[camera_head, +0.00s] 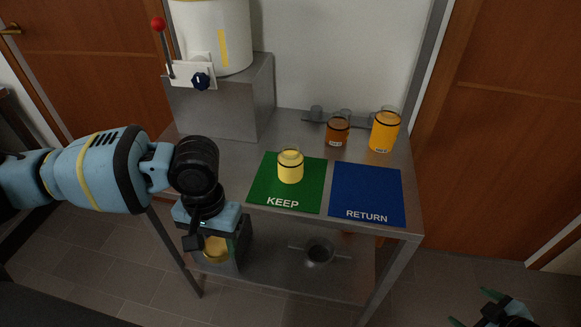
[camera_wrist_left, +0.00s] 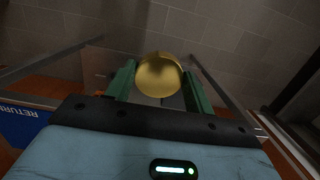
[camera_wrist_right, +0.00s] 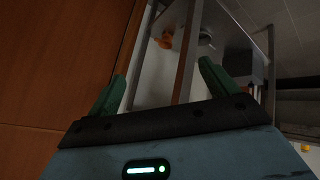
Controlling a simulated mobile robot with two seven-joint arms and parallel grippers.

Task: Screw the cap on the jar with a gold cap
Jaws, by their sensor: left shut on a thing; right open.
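My left gripper (camera_head: 217,246) is shut on a round gold cap (camera_head: 214,249), in front of the table's left front edge. In the left wrist view the gold cap (camera_wrist_left: 159,75) sits between the green fingers; I cannot tell whether anything is under it. A glass jar with pale yellow contents (camera_head: 290,167) stands upright on the green KEEP mat (camera_head: 258,195), with no cap visible. My right gripper (camera_head: 471,307) is open and empty at the lower right, away from the table; its spread fingers show in the right wrist view (camera_wrist_right: 163,85).
A brown jar (camera_head: 337,130) and an orange jar (camera_head: 384,131) stand at the back right. The blue RETURN mat (camera_head: 368,190) is bare. A white tank (camera_head: 213,38) with a red-knobbed lever is on a grey block (camera_head: 222,105). A round grey object (camera_head: 319,252) is below the tabletop.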

